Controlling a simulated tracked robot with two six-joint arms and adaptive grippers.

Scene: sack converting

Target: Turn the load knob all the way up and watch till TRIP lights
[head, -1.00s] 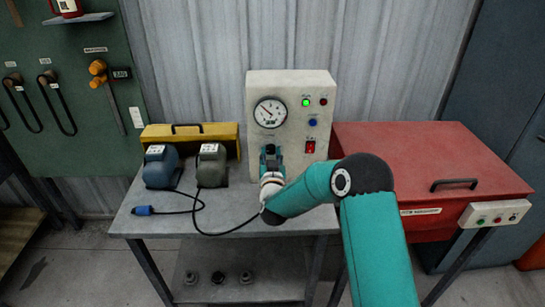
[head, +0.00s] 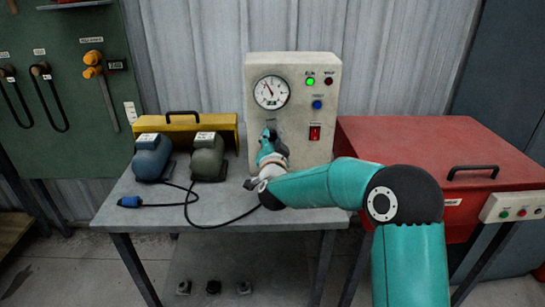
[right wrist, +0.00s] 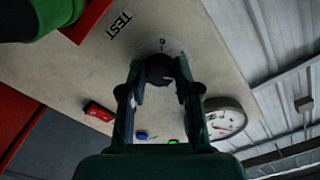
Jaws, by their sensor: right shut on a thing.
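The load tester (head: 291,150) is a pale upright box at the back of the bench. Its gauge (head: 271,92) has the needle pointing up and slightly left. The green lamp (head: 310,82) is lit; the red lamp (head: 328,81) beside it looks dark. The dark load knob (right wrist: 160,69) sits between my right fingertips in the right wrist view, before a numbered dial. My right gripper (head: 268,135) is shut on it and hides it in the head view; it also shows in the wrist view (right wrist: 158,80). My left gripper is not in view.
A blue button (head: 317,104) and a red switch (head: 315,132) are on the panel right of my gripper. Two motors (head: 152,158) (head: 208,157) and a yellow case (head: 226,125) stand left. A cable with a blue plug (head: 130,201) crosses the bench. A red cabinet (head: 400,140) stands right.

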